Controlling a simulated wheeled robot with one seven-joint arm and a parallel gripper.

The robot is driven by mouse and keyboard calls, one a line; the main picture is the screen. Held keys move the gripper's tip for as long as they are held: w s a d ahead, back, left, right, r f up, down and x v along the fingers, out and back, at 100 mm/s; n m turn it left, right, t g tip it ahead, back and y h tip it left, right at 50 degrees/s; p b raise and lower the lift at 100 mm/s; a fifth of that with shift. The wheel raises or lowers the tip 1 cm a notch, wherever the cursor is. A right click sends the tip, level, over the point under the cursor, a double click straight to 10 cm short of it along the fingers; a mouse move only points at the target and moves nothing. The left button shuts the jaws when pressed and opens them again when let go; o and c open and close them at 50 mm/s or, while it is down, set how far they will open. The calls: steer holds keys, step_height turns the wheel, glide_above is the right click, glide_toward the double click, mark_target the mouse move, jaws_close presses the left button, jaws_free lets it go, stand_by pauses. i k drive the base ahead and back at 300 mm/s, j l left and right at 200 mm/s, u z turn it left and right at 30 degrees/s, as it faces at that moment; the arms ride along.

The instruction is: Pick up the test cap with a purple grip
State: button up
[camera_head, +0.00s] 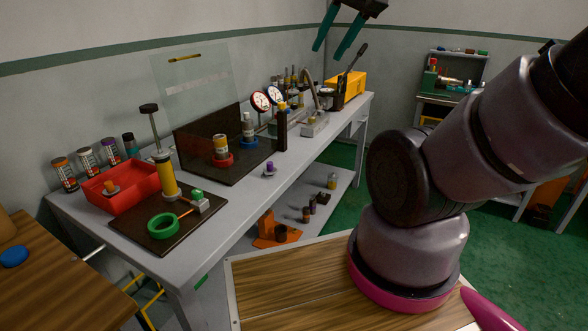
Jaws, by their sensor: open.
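A small test cap with a purple grip (269,168) stands on the grey workbench (232,205), just right of the dark board with the clear screen. My gripper (333,50) is at the top of the view, high up and far from the cap. Its two teal fingers point down and are spread apart, with nothing between them.
A yellow hand pump (165,177) and green ring (162,226) stand on a dark board at the bench's front. A dark post (282,130), gauges (261,101) and a yellow case (347,90) are further back. Bare bench surrounds the purple-gripped cap's front.

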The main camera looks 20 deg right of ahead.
mark_target(270, 170)
steer(key=i+l+u, duration=0.2)
steer(key=u, duration=0.2)
steer(key=i+l+u, duration=0.1)
steer(key=l+u, duration=0.35)
